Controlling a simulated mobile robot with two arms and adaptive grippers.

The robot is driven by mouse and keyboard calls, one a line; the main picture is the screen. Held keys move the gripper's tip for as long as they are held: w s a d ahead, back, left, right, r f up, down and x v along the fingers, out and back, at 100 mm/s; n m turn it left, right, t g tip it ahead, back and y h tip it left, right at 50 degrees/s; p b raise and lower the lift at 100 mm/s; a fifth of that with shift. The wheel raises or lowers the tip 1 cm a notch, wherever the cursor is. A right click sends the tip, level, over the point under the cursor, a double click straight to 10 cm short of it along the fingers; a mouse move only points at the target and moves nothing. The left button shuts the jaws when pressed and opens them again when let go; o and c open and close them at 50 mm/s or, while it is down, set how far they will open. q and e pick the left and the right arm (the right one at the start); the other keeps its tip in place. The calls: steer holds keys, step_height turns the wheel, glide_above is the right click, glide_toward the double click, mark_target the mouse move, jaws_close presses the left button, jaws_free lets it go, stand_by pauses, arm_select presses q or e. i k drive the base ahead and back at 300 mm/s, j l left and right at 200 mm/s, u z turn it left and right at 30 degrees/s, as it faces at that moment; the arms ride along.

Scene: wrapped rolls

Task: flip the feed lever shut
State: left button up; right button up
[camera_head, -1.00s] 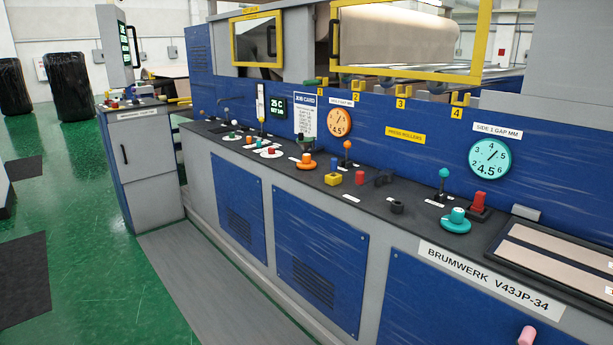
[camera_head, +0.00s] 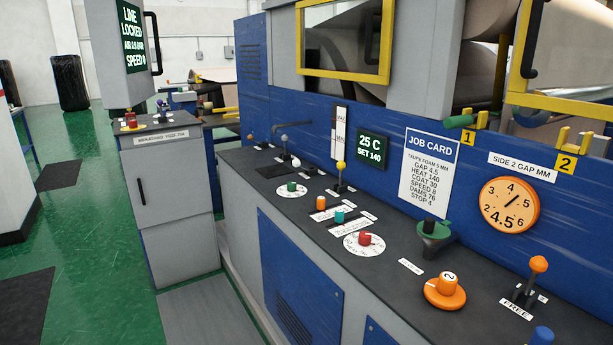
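Several levers stand on the dark console top (camera_head: 395,262); I cannot read which is the feed lever. A lever with a yellow knob (camera_head: 341,166) stands upright near the middle. A lever with an orange knob (camera_head: 538,264) stands at the right, beside a label reading FREE. Neither of my grippers is in view.
Dials and buttons share the console, including an orange dial (camera_head: 445,291) and a green knob (camera_head: 434,229). A grey cabinet (camera_head: 170,200) with a screen (camera_head: 132,38) reading LINE LOCKED stands at the left. The green floor (camera_head: 95,235) in front is largely clear.

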mark_target(296, 163)
steer(key=i+u, duration=0.1)
steer(key=i, duration=0.4)
steer(key=i+j, duration=0.3)
steer(key=i, duration=0.2)
steer(key=i+j+z, duration=0.1)
steer(key=i+j, duration=0.25)
steer(key=i, duration=0.15)
steer(key=i+j, duration=0.35)
steer(key=i, duration=0.15)
